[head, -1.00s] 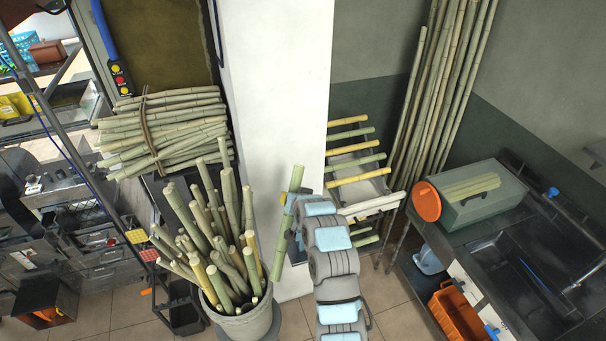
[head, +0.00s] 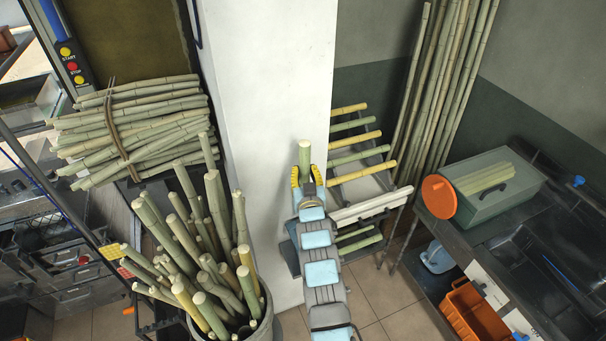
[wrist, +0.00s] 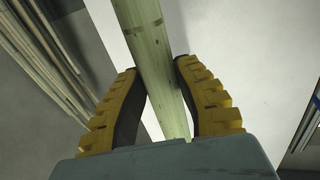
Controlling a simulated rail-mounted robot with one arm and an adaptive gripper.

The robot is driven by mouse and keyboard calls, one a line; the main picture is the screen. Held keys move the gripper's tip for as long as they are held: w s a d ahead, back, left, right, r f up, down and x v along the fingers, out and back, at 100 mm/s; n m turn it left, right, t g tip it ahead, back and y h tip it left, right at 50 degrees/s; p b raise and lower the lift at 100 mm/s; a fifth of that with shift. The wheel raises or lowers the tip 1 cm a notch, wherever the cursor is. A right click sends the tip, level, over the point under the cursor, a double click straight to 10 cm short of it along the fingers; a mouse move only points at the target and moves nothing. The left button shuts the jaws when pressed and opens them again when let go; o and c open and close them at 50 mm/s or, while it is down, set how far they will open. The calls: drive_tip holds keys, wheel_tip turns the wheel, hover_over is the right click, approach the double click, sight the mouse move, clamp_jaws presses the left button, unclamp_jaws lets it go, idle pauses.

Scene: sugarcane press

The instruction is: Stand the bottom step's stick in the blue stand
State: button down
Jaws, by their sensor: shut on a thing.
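My gripper (head: 306,174) is shut on a green stick (head: 304,154) in front of the white pillar. The stick's upper end shows above the yellow fingers, and it looks roughly upright. In the wrist view the stick (wrist: 158,55) runs between the two yellow-and-black fingers. Its lower end is hidden behind my arm in the head view. The stepped rack (head: 372,205) stands just right of my arm, with yellow and green sticks across its steps. I cannot make out a blue stand for certain; a light blue object (head: 437,257) is under the right bench.
A bucket (head: 262,330) full of upright sticks stands close to my arm's left. A tied bundle of sticks (head: 135,125) lies behind it. Tall poles (head: 440,85) lean at the back. A bench with a green box (head: 495,188) and an orange disc (head: 438,196) is at right.

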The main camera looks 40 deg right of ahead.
drive_tip(key=shift+f, duration=0.1)
wheel_tip(320, 180, down, 14)
drive_tip(key=b, duration=0.6)
drive_tip(key=shift+f, duration=0.15)
idle(1.5)
idle(0.4)
drive_tip(key=shift+c, duration=0.8)
unclamp_jaws()
drive_tip(key=p+v, duration=0.1)
drive_tip(key=v, duration=0.6)
